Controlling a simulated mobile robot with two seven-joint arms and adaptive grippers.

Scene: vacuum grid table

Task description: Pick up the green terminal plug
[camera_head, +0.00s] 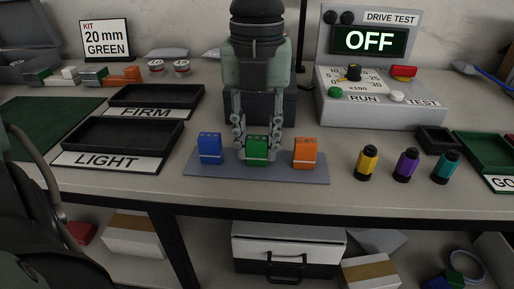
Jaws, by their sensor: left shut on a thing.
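The green terminal plug (257,149) stands upright on a grey plate (313,176) near the table's front edge. My left gripper (257,148) is above it with a finger on either side, shut on the plug. The plug still appears to be at the plate, and whether it is lifted at all I cannot tell. A blue plug (209,148) stands to its left and an orange plug (305,153) to its right, both apart from the fingers. My right gripper is not in view.
Black trays marked LIGHT (122,135) and FIRM (155,96) lie to the left. Yellow (367,163), purple (406,165) and teal (446,167) cylinders stand to the right. A drive test box (380,112) reading OFF stands behind. A green tray (488,150) is at far right.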

